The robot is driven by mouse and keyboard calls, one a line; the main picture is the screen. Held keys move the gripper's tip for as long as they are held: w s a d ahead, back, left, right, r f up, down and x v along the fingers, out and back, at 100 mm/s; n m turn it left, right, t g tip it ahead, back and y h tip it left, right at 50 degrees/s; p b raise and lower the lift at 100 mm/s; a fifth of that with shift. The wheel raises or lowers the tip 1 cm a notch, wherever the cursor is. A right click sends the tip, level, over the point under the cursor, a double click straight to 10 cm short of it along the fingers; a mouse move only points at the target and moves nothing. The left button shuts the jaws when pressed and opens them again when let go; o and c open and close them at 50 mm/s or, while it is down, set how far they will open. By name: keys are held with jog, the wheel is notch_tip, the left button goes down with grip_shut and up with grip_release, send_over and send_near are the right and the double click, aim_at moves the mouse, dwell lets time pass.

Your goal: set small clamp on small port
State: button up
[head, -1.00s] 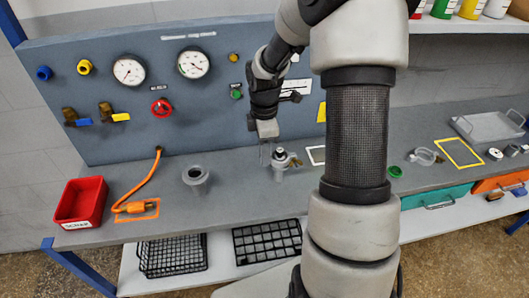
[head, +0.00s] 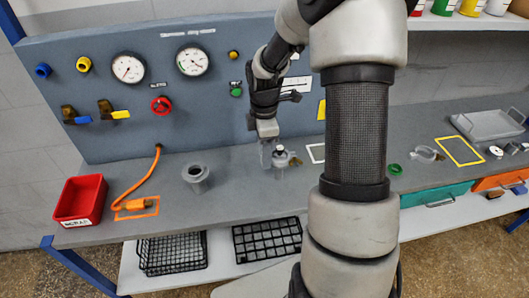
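The small port (head: 279,172) is a grey upright fitting on the bench with a dark top. The small clamp (head: 291,160), a grey ring with a brass-coloured nut on its right, appears to be around the port's top; whether it is fully seated is too small to tell. My gripper (head: 267,149) points down just left of and behind the port, its fingers close to the clamp's left side. The fingers are too small and overlapped to show whether they are open, shut or touching the clamp.
A wider grey port (head: 196,180) stands to the left. A red bin (head: 80,201) and an orange cable plug (head: 135,206) are farther left. A larger clamp (head: 425,154) lies right, beside a yellow outline (head: 460,152). The gauge panel (head: 150,100) rises behind.

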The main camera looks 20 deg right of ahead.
jog(key=shift+r, duration=0.1)
notch_tip(320, 180, up, 17)
jog(key=p, duration=0.1)
dwell(0.5)
jog(key=shift+r, duration=0.1)
jog(key=s+a+r+m+t+p, duration=0.2)
jog(key=s+a+r+m+t, duration=0.1)
jog(key=s+a+r+m, duration=0.55)
jog(key=s+r+m+t+p, duration=0.1)
jog(key=s+m+t, duration=0.1)
jog(key=s+m, duration=0.5)
jog(key=shift+s+a+r+t, duration=0.25)
jog(key=shift+s+t, duration=0.05)
jog(key=shift+s, duration=2.05)
